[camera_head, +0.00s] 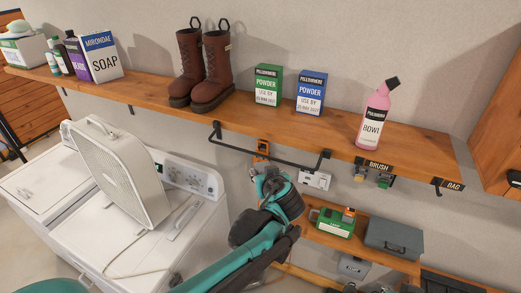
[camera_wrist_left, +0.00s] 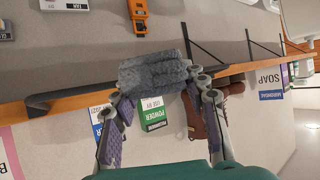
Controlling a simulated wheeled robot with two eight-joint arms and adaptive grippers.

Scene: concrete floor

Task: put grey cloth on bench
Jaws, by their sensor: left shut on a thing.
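My left gripper (camera_head: 268,178) reaches up from the bottom of the head view, in front of the wall below the long wooden shelf. In the left wrist view, which shows the scene upside down, its fingers are shut on a rolled or bunched grey cloth (camera_wrist_left: 155,73). In the head view the cloth is mostly hidden by the gripper. A lower wooden surface (camera_head: 312,235), perhaps the bench, runs along the wall right of my arm. My right gripper is not in view.
The long shelf (camera_head: 420,146) holds boots (camera_head: 203,65), powder boxes (camera_head: 268,85), a soap box (camera_head: 100,57) and a pink bottle (camera_head: 375,115). A black rail (camera_head: 270,154) hangs below it. A green box (camera_head: 333,222) and grey toolbox (camera_head: 394,238) occupy the lower surface. White machines (camera_head: 120,235) stand left.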

